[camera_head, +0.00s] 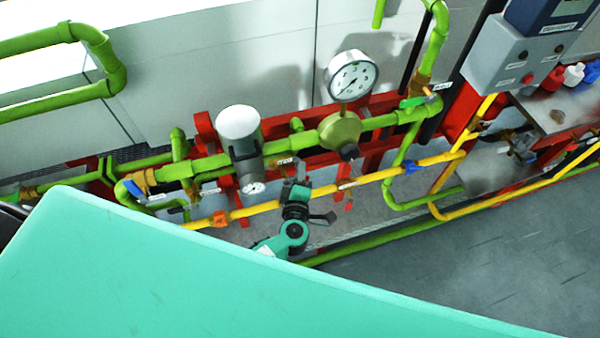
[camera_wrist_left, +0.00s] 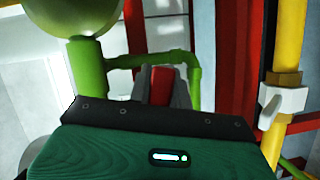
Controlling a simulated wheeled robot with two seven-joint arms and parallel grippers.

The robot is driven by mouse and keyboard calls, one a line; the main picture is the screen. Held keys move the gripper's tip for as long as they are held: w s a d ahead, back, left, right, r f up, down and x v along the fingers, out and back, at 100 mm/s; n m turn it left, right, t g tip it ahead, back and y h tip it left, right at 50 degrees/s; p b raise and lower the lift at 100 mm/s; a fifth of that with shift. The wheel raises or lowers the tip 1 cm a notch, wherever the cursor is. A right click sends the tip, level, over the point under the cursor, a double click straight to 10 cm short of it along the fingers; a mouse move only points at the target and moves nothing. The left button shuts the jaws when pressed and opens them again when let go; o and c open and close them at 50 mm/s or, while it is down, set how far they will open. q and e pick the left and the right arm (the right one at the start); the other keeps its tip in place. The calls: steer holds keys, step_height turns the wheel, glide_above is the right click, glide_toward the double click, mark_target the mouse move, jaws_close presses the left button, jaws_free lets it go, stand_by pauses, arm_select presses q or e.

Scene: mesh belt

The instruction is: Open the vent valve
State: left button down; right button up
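My left gripper (camera_head: 296,188) reaches up from the lower middle of the head view, in front of the yellow pipe (camera_head: 258,209) and just below the main green pipe (camera_head: 213,166). In the left wrist view its two grey fingers (camera_wrist_left: 161,76) stand apart. A red part (camera_wrist_left: 160,84) shows between them, in front of a thin green pipe (camera_wrist_left: 194,75). I cannot tell whether the fingers touch the red part, or whether it is the vent valve's handle. No label in view is readable as the vent valve. My right gripper is not in view.
A pressure gauge (camera_head: 352,77) stands on a brass body (camera_head: 340,130) right of the gripper. A white-capped cylinder (camera_head: 238,122) is at its left. In the left wrist view a white valve handle (camera_wrist_left: 283,100) sits on a yellow pipe. The grey floor (camera_head: 500,260) is clear at the right.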

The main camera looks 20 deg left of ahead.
arm_select(q)
steer(key=r+n+t+b, duration=0.1)
steer(key=n+b, duration=0.2)
steer(key=shift+r, duration=0.1)
stand_by(0.3)
steer(key=c, duration=1.3)
jaws_free()
steer(key=s+d+b, duration=0.1)
steer(key=s, duration=0.3)
steer(key=s+d+b, duration=0.1)
steer(key=s+b, duration=0.1)
steer(key=s, duration=0.3)
steer(key=s+d+b, duration=0.1)
steer(key=s, duration=0.3)
steer(key=shift+s, duration=0.25)
